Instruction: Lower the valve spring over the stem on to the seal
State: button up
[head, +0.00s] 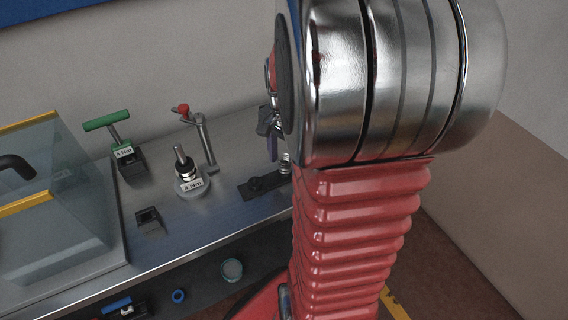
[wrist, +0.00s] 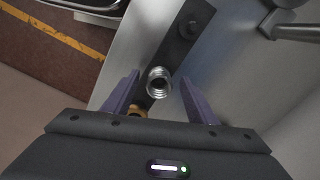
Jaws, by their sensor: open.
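The valve spring (wrist: 159,82) is a silver coil seen from above in the wrist view. In the head view one finger (head: 266,122) shows above the spring.
A red-tipped lever post (head: 203,140) stands just behind the stem. A green T-handled tool (head: 108,121) and a clear-sided box (head: 60,190) are to the left. The dark strip carries a black knob (head: 255,184). The bench's front edge drops to a lower shelf.

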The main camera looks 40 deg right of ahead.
jog(key=shift+c, duration=0.4)
jog(key=c, duration=1.1)
jog(key=shift+o, duration=0.2)
jog(key=shift+r, duration=0.1)
notch_tip(320, 180, up, 10)
